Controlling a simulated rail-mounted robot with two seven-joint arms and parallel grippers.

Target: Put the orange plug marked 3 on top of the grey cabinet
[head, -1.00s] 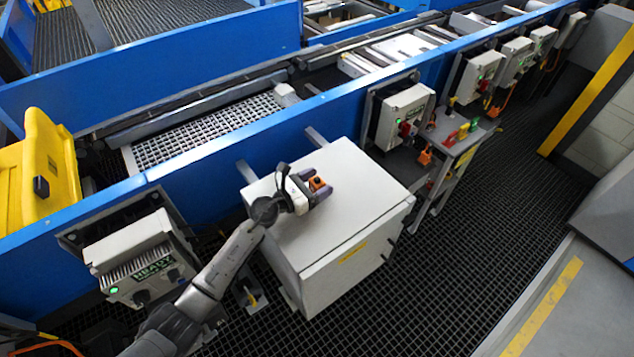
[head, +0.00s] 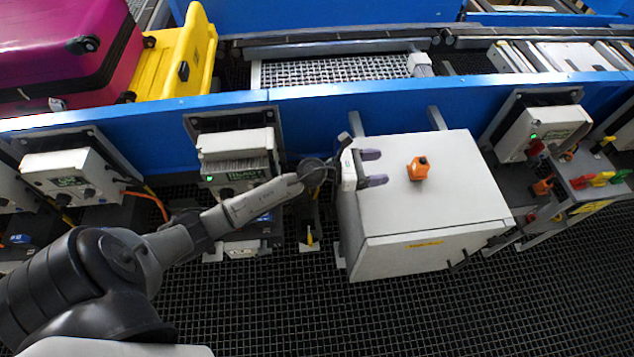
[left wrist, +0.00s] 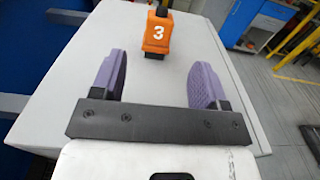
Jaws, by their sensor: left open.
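The orange plug marked 3 (head: 418,168) stands on top of the grey cabinet (head: 440,210). In the left wrist view the plug (left wrist: 157,33) shows its white 3, with the cabinet top (left wrist: 150,75) under it. My left gripper (head: 374,167) is over the left part of the cabinet top, its purple fingers apart and pointing at the plug. It is open and empty. In the left wrist view the fingers (left wrist: 157,82) are spread, and the plug is beyond their tips, with a gap between. My right gripper is in neither view.
A side stand (head: 580,178) with red, green and yellow plugs is right of the cabinet. The blue conveyor wall (head: 330,115) runs behind. Control boxes hang on it, one (head: 240,150) left of the gripper. The cabinet top right of the plug is clear.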

